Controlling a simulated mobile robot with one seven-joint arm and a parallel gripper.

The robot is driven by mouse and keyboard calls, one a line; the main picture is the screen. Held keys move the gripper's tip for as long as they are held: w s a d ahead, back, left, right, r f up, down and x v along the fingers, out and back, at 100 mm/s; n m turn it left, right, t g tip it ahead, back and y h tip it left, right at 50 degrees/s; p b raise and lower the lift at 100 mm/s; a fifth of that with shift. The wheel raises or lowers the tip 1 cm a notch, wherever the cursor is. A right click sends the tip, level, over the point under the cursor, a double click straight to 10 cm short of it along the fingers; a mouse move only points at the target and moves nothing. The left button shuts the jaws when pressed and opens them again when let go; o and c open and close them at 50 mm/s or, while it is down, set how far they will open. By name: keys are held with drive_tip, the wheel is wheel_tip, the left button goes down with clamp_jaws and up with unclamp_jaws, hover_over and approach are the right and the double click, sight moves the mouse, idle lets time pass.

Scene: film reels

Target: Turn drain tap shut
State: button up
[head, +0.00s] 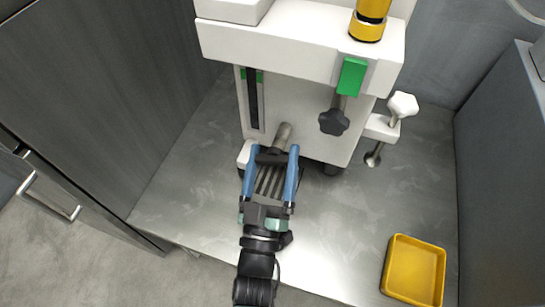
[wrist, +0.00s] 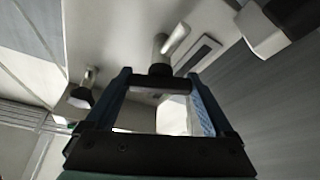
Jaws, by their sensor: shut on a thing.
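The drain tap's metal spout (head: 284,134) juts from the low front of a white machine (head: 300,108). A black cross handle (head: 270,157) lies across the near end of the spout. My gripper (head: 271,152) reaches up from the bottom of the head view, its two blue fingers on either side of the handle, shut on it. In the wrist view, the gripper (wrist: 159,76) has its fingers around the dark handle, with the bent metal spout (wrist: 160,48) beyond. The finger contact is partly hidden, and I cannot tell whether the tap is open or closed.
A black star knob (head: 334,122) hangs under a green block (head: 352,76), right of the tap. A white-knobbed screw (head: 403,104) sticks out farther right. A yellow tray (head: 428,241) sits at the right front. A dark cabinet (head: 90,95) bounds the left. The metal counter between is clear.

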drive_tip(key=m+h, duration=0.2)
drive_tip(key=m, duration=0.1)
drive_tip(key=m+h, duration=0.2)
drive_tip(key=m, duration=0.1)
drive_tip(key=shift+m+p, duration=0.3)
drive_tip(key=shift+m, duration=0.1)
drive_tip(key=shift+f+m+g, duration=0.1)
drive_tip(key=shift+m+g, duration=0.2)
drive_tip(key=o, duration=1.1)
drive_tip(key=shift+s, duration=0.1)
drive_tip(key=s+a+p, duration=0.1)
drive_tip(key=s+p, duration=0.1)
drive_tip(key=s, duration=0.2)
drive_tip(key=s+a+p, duration=0.1)
drive_tip(key=s, duration=0.3)
drive_tip(key=s+a+p, duration=0.2)
drive_tip(key=s, duration=0.2)
drive_tip(key=shift+s+a+f+p, duration=0.1)
drive_tip(key=shift+s+f+p, duration=0.1)
drive_tip(key=shift+p, duration=0.15)
